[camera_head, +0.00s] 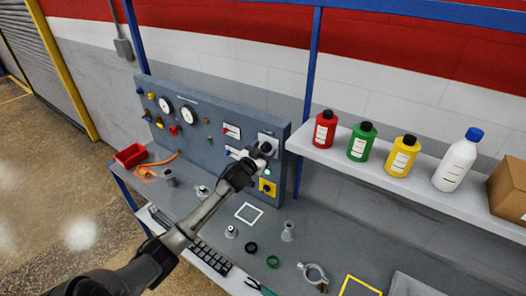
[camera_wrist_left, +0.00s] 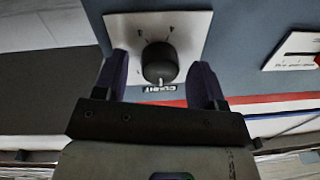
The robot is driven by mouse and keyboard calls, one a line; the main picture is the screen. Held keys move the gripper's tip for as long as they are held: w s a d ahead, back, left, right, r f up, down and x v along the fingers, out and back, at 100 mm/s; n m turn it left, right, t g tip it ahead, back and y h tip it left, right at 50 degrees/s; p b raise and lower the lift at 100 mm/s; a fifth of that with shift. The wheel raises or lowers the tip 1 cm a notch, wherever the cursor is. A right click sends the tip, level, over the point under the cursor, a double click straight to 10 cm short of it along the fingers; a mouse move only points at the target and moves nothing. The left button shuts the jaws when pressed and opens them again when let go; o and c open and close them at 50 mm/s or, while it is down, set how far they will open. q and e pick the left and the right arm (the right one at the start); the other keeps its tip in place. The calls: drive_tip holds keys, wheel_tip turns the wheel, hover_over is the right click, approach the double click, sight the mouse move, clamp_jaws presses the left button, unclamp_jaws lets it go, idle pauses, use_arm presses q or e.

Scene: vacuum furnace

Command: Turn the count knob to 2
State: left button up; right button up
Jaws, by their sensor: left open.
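The count knob (camera_wrist_left: 160,62) is a round black knob on a pale square plate (camera_wrist_left: 193,25). Small marks surround it and a COUNT label (camera_wrist_left: 158,89) sits at the lower edge of the plate in the left wrist view. In the head view the plate (camera_head: 266,137) is at the right end of the grey panel, with the knob largely hidden by my gripper. My left gripper (camera_head: 264,152) is at the plate. Its two dark fingers (camera_wrist_left: 160,78) are open, one on each side of the knob, with gaps visible. My right gripper is not in view.
The panel (camera_head: 225,112) also carries gauges (camera_head: 188,115), small knobs, slider plates and a yellow plate (camera_head: 267,187) just below my gripper. A shelf (camera_head: 400,172) with bottles stands to the right. Rings, fittings and a red bin (camera_head: 130,155) are on the bench.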

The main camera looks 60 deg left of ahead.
use_arm(q)
drive_tip(key=c, duration=0.9)
